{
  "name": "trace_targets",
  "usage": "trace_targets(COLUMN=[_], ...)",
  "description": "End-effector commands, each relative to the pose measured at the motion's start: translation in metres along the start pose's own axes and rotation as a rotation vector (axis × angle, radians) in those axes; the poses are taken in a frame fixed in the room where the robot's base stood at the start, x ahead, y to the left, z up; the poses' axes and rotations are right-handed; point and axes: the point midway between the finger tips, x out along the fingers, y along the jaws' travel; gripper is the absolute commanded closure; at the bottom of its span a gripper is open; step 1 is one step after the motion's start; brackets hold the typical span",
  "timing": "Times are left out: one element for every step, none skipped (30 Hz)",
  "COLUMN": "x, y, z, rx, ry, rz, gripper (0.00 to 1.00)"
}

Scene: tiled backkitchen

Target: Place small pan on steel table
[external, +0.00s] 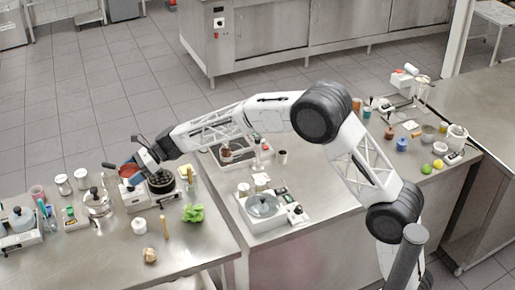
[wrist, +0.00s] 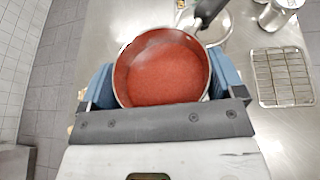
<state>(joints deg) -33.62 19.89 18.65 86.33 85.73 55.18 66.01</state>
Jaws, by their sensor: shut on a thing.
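The small pan (external: 128,171) has a red inside and a dark handle. In the wrist view the pan (wrist: 160,72) fills the space between the blue fingers, with its black handle pointing to the upper right. My gripper (external: 143,162) is shut on the pan, and it shows in the wrist view (wrist: 160,88) with a finger on each side of the pan. The pan looks roughly level, near the back edge of the left steel table (external: 190,238). The external view does not clearly show the height of the gap beneath it.
A dark round burner or pan (external: 161,182) stands close beside my gripper. Jars (external: 62,184), a kettle (external: 97,203) and green lettuce (external: 193,212) crowd the left table. A wire rack (wrist: 283,77) lies right of the pan. Tiled floor (external: 70,115) lies beyond the table edge.

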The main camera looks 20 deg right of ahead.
Motion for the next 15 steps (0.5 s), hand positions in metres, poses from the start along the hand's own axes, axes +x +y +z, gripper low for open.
trace_targets(x=[0.015,0.023,0.033,0.041,0.049,0.058,0.066,0.074,0.084,0.091,0.099,0.108,0.116,0.123,0.133], y=[0.01,0.016,0.023,0.028,0.034,0.042,0.048,0.054,0.062,0.068,0.075,0.083,0.09,0.096,0.105], z=[0.006,0.009,0.012,0.015,0.018,0.021,0.024,0.027,0.03,0.033,0.035,0.038,0.04,0.043,0.046], rx=[-0.009,-0.013,-0.019,-0.023,-0.028,-0.034,-0.038,-0.043,-0.049,-0.053,-0.057,-0.063,-0.067,-0.071,-0.077], ry=[0.001,0.002,0.003,0.004,0.005,0.006,0.007,0.008,0.009,0.01,0.011,0.012,0.013,0.014,0.015], rz=[0.019,0.03,0.044,0.054,0.065,0.079,0.09,0.101,0.114,0.125,0.136,0.15,0.161,0.172,0.185], gripper=[0.45,0.45,0.45,0.45,0.45,0.45,0.45,0.45,0.45,0.45,0.45,0.45,0.45,0.45,0.45])
